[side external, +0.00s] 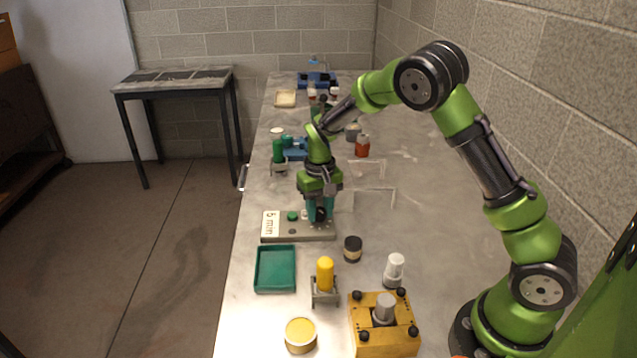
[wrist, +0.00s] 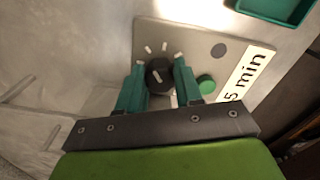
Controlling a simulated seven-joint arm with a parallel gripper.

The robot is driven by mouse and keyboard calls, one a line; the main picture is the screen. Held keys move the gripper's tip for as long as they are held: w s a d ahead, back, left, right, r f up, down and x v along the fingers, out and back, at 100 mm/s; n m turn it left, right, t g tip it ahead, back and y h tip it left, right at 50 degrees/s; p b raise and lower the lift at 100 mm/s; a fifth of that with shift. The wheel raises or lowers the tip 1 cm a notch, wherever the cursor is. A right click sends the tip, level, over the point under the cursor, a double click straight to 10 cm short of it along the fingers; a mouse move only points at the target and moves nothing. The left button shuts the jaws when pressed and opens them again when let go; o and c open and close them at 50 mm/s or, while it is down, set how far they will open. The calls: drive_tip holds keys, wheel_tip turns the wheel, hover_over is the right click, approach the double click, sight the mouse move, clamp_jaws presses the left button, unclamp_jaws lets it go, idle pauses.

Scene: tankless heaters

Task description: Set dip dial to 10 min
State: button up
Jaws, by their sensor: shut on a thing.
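The dip dial is a black round knob (wrist: 158,75) with a white pointer line, on a grey panel (wrist: 205,45); white tick marks fan out around it in the wrist view. A label reading "5 min" (wrist: 246,77) lies on the panel next to a green button (wrist: 206,84). The panel (side external: 270,238) also shows in the side view, with its label (side external: 270,224) and green button (side external: 292,216). My gripper (wrist: 158,74) has its teal fingers on both sides of the knob, shut on it. In the side view my gripper (side external: 319,216) points down over the panel and mostly hides the knob.
A green tray (side external: 275,269), a yellow bottle on a stand (side external: 325,275), a dark jar (side external: 352,249), a white bottle (side external: 394,270) and a yellow box (side external: 383,335) stand nearer the camera. A red-capped bottle (side external: 362,147) stands behind. The table's right side is mostly clear.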

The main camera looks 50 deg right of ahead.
sight(319, 211)
drive_tip(key=m, duration=0.7)
drive_tip(key=shift+w, duration=0.1)
drive_tip(key=shift+r, duration=0.1)
idle(0.5)
drive_tip(key=o, duration=1)
drive_tip(key=shift+o, duration=0.2)
wheel_tip(319, 211, up, 17)
